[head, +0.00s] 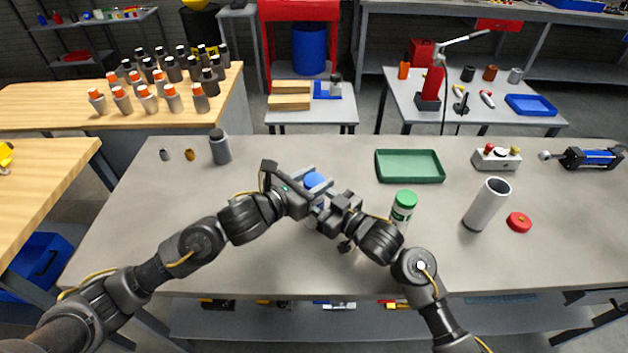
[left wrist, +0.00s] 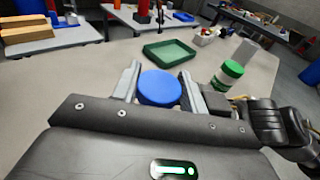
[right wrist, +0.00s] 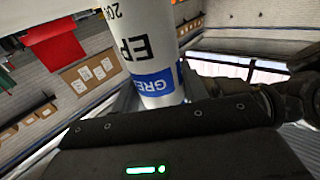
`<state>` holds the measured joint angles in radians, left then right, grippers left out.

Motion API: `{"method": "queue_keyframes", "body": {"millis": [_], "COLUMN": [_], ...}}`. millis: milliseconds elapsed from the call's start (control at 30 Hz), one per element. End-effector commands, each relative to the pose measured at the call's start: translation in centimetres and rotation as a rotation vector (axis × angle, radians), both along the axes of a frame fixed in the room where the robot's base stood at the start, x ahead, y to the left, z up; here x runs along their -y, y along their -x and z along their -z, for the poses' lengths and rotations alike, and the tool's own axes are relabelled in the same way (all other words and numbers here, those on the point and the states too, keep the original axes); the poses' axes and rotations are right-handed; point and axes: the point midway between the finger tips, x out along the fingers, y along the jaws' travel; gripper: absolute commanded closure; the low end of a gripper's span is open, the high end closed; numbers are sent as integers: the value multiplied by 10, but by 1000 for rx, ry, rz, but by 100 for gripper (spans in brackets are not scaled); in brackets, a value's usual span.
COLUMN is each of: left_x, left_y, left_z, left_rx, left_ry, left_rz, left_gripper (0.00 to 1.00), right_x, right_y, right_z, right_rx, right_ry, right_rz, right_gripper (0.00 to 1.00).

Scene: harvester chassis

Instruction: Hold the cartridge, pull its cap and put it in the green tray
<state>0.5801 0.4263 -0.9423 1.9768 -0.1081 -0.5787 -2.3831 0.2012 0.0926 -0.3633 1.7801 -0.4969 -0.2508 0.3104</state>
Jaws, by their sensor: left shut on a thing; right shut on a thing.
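The blue cap (head: 314,180) is between the fingers of my left gripper (head: 317,184), which is shut on it. The left wrist view shows the round cap (left wrist: 159,88) from above. My right gripper (head: 324,208) is shut on the white cartridge (right wrist: 143,35), whose dark lettering and blue band fill the right wrist view. In the head view the grippers and arms mostly hide the cartridge below the cap. Whether cap and cartridge still touch cannot be told. The green tray (head: 410,180) lies empty to the right, towards the back of the table.
A green-capped white container (head: 403,207) stands beside my right forearm. A grey cylinder (head: 487,205), red ring (head: 519,222) and button box (head: 496,158) are farther right. A dark-capped grey bottle (head: 220,148) stands at the back left.

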Motion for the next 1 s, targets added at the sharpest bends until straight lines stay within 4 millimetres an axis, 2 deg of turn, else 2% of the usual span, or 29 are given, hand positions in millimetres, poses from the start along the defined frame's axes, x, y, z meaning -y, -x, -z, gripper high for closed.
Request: {"method": "queue_keyframes", "body": {"millis": [200,500,800,833,1000], "left_x": [0,0,0,0,0], "left_y": [0,0,0,0,0], "left_z": [-3,-36,-40,-40,-40], "left_rx": [1,3,0,0,0], "left_ry": [0,-1,-1,-1,-1], "left_rz": [0,1,0,0,0], "left_gripper": [85,85,85,85,85], "right_x": [0,0,0,0,0], "right_y": [1,0,0,0,0], "right_z": [3,3,3,3,2], "right_rx": [-5,-6,-6,-6,-3], "right_ry": [4,4,4,4,2], "right_rz": [0,0,0,0,0], "right_gripper": [97,97,97,53,31]}}
